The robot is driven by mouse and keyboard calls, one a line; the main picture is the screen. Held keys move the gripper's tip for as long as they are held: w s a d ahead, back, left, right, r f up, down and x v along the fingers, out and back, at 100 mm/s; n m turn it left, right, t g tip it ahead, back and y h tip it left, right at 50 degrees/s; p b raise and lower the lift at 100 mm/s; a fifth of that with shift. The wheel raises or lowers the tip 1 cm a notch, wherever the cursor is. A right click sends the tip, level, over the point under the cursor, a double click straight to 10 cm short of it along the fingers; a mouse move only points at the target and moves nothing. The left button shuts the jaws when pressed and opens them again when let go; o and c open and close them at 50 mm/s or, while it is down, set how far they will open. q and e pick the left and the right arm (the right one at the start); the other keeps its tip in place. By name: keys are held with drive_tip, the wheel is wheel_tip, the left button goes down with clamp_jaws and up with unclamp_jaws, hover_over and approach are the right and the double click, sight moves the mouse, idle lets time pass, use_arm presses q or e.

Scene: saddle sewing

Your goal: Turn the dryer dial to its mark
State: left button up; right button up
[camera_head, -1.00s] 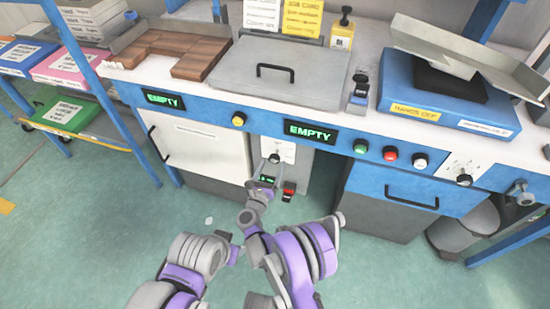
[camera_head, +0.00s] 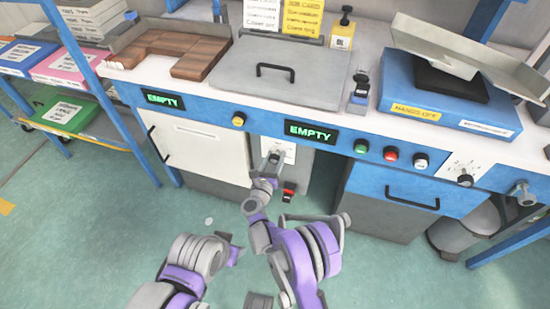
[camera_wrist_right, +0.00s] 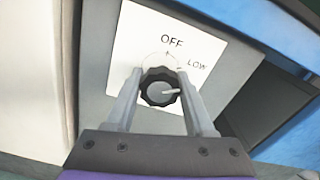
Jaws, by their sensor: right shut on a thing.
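The dryer dial (camera_wrist_right: 159,90) is a black ribbed knob with a grey face and a white pointer line. It sits on a white plate (camera_wrist_right: 133,35) printed OFF above it and LOW to its upper right. The pointer points right, below the LOW print. My right gripper (camera_wrist_right: 160,78) is shut on the dial, one finger on each side. In the head view my right gripper (camera_head: 270,163) is at the panel and covers most of the dial. My left arm is folded at the lower left; I cannot make out its jaws.
A red switch (camera_head: 288,191) sits just below right of the dial. Above it are an EMPTY display (camera_head: 311,132) and a yellow button (camera_head: 238,119). A white cabinet door (camera_head: 208,150) is to the left, a blue drawer (camera_head: 405,190) to the right.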

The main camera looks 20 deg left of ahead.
clamp_jaws()
drive_tip(key=shift+f+n+b, duration=0.1)
drive_tip(key=shift+n+b, duration=0.6)
drive_tip(key=shift+n, duration=0.4)
drive_tip(key=n+b, duration=0.1)
drive_tip(key=n, duration=0.1)
drive_tip(key=shift+n, duration=0.3)
drive_tip(key=n+b, duration=0.1)
drive_tip(key=n, duration=0.2)
drive_tip(key=shift+n+b, duration=0.65)
drive_tip(key=shift+n, duration=1.45)
